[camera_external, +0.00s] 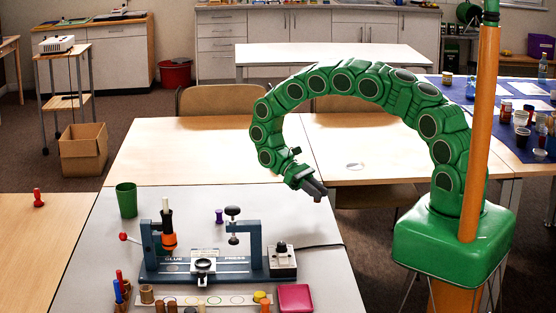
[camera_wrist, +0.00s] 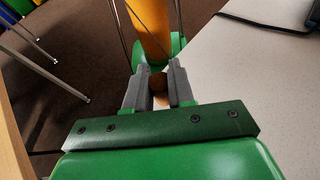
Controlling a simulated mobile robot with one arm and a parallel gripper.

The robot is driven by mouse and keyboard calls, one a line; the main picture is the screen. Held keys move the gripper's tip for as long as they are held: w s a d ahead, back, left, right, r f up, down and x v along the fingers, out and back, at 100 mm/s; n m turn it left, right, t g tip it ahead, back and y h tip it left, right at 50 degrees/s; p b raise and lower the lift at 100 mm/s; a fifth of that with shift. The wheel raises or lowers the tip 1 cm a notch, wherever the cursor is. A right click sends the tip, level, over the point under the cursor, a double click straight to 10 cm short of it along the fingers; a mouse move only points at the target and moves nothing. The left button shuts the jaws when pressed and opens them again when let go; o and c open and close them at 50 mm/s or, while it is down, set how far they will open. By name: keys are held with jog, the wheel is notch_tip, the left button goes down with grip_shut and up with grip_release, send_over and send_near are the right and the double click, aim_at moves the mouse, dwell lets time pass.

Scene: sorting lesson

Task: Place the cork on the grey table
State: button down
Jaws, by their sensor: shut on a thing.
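My gripper (camera_external: 319,193) hangs at the end of the curved green arm, near the far right corner of the grey table (camera_external: 322,272). In the wrist view its two grey fingers (camera_wrist: 158,84) are closed around a small brown thing, which looks like the cork (camera_wrist: 157,82). Only a small part of the cork shows between the fingers; in the external view I cannot make it out. The grey table (camera_wrist: 255,85) lies to the right in the wrist view, with its edge beside the fingers.
A blue glue press (camera_external: 212,262) stands on the grey table, with a green cup (camera_external: 126,200), a purple spool (camera_external: 219,216), a pink box (camera_external: 295,298) and several small pegs around it. A black cable (camera_external: 318,246) runs to the right edge. The table's far right part is clear.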

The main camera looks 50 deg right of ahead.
aim_at(281, 239)
jog(key=shift+s+a+f+m+y, duration=0.15)
jog(key=shift+s+a+m+y, duration=0.25)
jog(key=shift+y, duration=0.1)
jog(key=shift+s+a+f+m+y, duration=0.1)
jog(key=shift+s+a+m+y, duration=0.1)
jog(key=shift+a+m+y, duration=0.15)
